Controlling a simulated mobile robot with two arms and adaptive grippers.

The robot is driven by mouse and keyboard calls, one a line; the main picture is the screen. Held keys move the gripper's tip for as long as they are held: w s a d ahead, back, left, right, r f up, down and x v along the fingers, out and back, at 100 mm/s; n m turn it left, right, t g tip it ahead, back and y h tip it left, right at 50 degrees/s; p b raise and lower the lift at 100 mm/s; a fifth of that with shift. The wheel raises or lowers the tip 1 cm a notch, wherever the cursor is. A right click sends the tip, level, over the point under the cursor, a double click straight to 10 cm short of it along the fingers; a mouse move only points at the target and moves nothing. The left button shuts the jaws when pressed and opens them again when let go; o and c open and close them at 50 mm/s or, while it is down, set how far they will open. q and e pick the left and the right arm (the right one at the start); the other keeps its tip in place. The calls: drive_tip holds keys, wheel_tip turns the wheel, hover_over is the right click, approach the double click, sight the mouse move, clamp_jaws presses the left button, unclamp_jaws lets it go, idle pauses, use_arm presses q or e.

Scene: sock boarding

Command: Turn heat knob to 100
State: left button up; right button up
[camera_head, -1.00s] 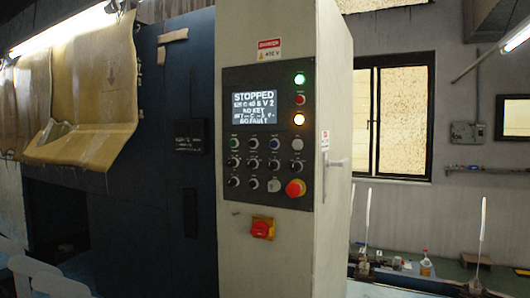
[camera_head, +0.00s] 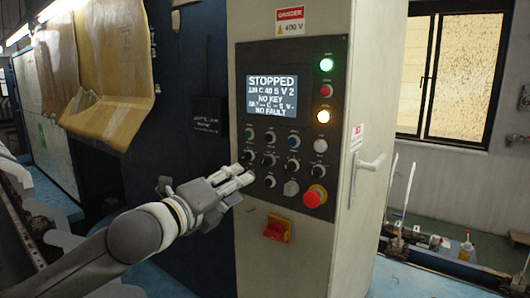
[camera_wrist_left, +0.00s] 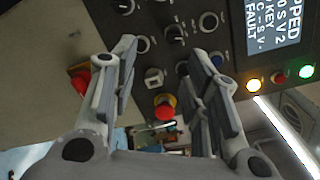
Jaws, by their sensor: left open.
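The control panel (camera_head: 339,90) is a dark plate on a pale cabinet. It carries rows of black knobs, including one at the middle (camera_head: 268,159) and one in the lower row (camera_head: 270,181). Their labels are too small to read, so I cannot tell which is the heat knob. My left gripper (camera_head: 247,178) is open at the panel's lower left, its fingertips in front of the left-hand knobs; contact cannot be told. In the left wrist view the open fingers (camera_wrist_left: 163,52) frame a black knob (camera_wrist_left: 174,33) and a grey switch (camera_wrist_left: 154,76). My right gripper is out of view.
The screen (camera_head: 271,95) reads STOPPED, NO KEY and NO FAULT. A red emergency button (camera_head: 315,196) sits at the panel's lower right. A red-and-yellow switch (camera_head: 277,228) is below. A door handle (camera_head: 368,163) sticks out on the cabinet's right side.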

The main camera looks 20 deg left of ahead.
sight(262, 164)
use_arm(q)
drive_tip(key=shift+m, duration=0.5)
drive_tip(key=w+d+p, duration=0.1)
drive_tip(key=w, duration=0.1)
drive_tip(key=w+d+r+p, duration=0.1)
drive_tip(key=w+p, duration=0.1)
drive_tip(key=w, duration=0.1)
drive_tip(key=w+d+r+p, duration=0.1)
drive_tip(key=w, duration=0.2)
drive_tip(key=shift+w, duration=0.25)
drive_tip(key=shift+w+d+f+p, duration=0.15)
drive_tip(key=shift+w+p, duration=0.25)
drive_tip(key=shift+w, duration=0.25)
